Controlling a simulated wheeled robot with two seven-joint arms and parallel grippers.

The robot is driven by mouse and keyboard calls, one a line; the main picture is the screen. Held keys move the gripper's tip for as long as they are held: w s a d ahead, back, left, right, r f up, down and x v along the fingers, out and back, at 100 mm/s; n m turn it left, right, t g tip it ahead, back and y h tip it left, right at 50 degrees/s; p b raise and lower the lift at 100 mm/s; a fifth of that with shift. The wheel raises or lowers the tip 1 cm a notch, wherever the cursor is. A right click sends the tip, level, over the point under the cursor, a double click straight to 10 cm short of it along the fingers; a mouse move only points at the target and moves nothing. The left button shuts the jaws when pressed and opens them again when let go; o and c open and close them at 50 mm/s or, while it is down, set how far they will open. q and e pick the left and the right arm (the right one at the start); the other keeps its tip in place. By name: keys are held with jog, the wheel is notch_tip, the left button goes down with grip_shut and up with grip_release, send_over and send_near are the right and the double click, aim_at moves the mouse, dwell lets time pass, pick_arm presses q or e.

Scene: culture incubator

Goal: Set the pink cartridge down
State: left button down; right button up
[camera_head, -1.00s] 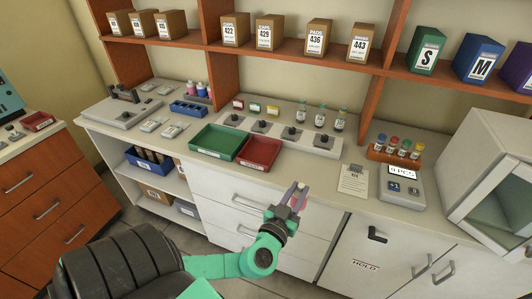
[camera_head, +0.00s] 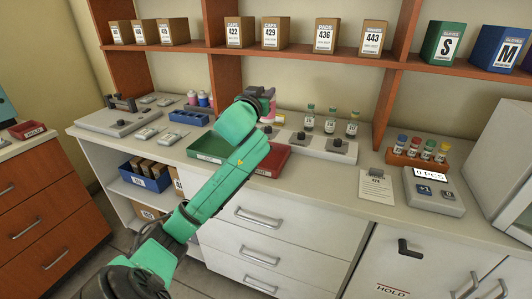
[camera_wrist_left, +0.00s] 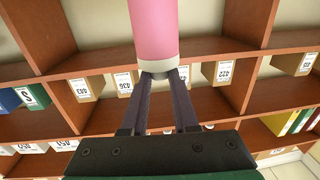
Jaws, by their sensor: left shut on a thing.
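My left gripper (camera_head: 264,93) is over the back counter, in front of the shelf wall, its arm reaching across the green and red trays. It is shut on the pink cartridge (camera_wrist_left: 153,30), which has a pale end band and a narrow grey neck between the fingers in the left wrist view. In the head view, a small part of the cartridge (camera_head: 271,108) shows below the fingers, in front of the white station (camera_head: 317,146) with dark knobs. The arm hides part of that station, so I cannot tell whether the cartridge touches it. My right gripper is not in view.
The green tray (camera_head: 207,145) and red tray (camera_head: 274,161) lie under my arm. Several capped vials (camera_head: 331,122) stand behind the station. A counting scale (camera_head: 433,194) and a rack of coloured-cap vials (camera_head: 417,155) are at right. Boxes line the shelf above.

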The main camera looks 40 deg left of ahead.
pick_arm(q)
notch_tip(320, 180, down, 16)
jog(key=shift+a+r+b, duration=0.1)
jog(key=shift+r+b, duration=0.1)
jog(key=shift+b, duration=0.9)
jog(key=c, duration=0.7)
grip_release()
jog(key=shift+r, duration=0.15)
jog(key=b+v, duration=0.1)
jog(key=v, duration=1.1)
